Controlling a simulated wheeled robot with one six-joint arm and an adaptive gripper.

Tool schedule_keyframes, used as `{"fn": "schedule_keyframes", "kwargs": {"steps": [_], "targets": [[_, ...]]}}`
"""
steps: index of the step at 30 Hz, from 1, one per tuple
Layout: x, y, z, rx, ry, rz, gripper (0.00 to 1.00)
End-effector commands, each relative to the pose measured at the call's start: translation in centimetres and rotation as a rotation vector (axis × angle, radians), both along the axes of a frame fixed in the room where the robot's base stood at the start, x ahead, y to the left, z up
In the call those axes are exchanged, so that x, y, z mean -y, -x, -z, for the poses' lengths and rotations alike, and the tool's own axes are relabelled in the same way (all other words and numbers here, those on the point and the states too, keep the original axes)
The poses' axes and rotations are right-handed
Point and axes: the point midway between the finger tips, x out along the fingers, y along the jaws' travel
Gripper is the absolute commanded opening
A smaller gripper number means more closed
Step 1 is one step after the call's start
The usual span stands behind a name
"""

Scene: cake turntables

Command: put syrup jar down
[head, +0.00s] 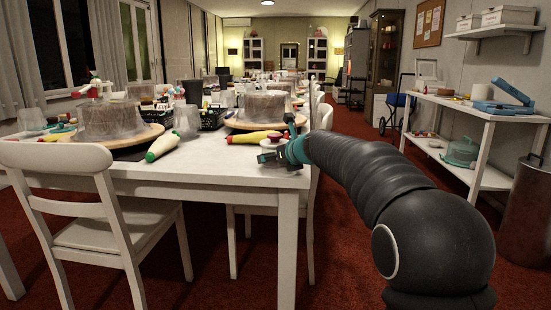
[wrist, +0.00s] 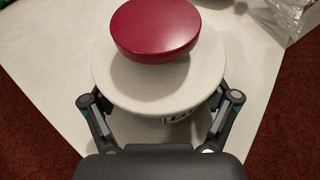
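The syrup jar (wrist: 120,80) has a wide white lid or top with a round dark red knob (wrist: 155,28). It fills the middle of the wrist view, with part of a dark label showing below the rim. My gripper (head: 283,153) is at the near right corner of the white table (head: 215,185) in the head view. Its two fingers (wrist: 162,105) reach along both sides of the jar and appear shut on it below the rim. The rim hides the fingertips. The jar looks upright, at or just above the tabletop; I cannot tell if its base touches.
A green-and-white piping bag (head: 163,146) and a yellow-and-red one (head: 252,137) lie left of the gripper. Covered cakes on turntables (head: 150,133) stand farther back. A white chair (head: 75,160) is at the table's front. The tabletop's front strip is clear.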

Motion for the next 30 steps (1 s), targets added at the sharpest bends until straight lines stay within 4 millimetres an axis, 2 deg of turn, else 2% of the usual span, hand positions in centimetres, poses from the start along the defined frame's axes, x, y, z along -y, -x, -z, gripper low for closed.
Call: {"fn": "schedule_keyframes", "kwargs": {"steps": [14,20,30], "targets": [[0.3,0.3,-0.4,0.001,0.0,0.001,1.0],[1.7,2.5,-1.5,0.001,-0.002,0.003,1.0],[5.0,7.4,-3.9,0.002,-0.001,0.001,1.0]]}}
